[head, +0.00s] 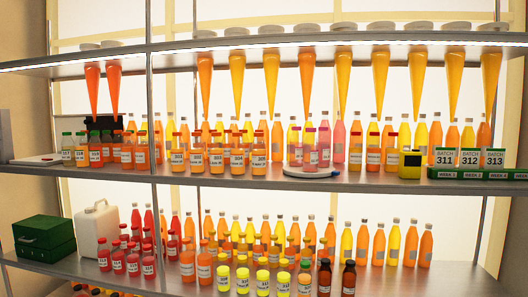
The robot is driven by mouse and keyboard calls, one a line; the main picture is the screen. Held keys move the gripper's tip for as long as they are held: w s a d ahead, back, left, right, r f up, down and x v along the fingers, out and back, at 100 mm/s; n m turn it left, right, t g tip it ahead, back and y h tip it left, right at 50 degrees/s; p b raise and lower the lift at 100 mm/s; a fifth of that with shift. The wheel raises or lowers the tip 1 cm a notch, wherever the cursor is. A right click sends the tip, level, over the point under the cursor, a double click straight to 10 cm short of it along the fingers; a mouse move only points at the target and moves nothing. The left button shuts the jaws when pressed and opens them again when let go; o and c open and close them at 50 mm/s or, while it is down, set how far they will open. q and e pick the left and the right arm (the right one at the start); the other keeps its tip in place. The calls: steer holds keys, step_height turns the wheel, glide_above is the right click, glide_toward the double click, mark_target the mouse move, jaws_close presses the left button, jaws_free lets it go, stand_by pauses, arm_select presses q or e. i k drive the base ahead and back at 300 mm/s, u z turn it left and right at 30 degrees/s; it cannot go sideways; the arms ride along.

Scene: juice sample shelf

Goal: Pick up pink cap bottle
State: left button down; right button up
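A small group of short bottles with pinkish caps (310,155) stands upright on a round white disc (311,173) at the middle of the middle shelf. They hold pink to red liquid and have white labels. They stand close together and partly overlap. A taller pink bottle (339,142) stands just right of and behind them. Neither of my grippers is in the head view.
Short orange bottles (216,159) line the shelf left of the disc. Red-capped ones (373,155) and a yellow-and-black device (410,163) stand to the right. Tall cones (270,85) hang from the upper shelf. Bottles crowd the lower shelf (160,283).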

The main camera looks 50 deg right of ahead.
mark_target(310, 145)
steer(key=i, duration=1.5)
steer(key=z, duration=0.55)
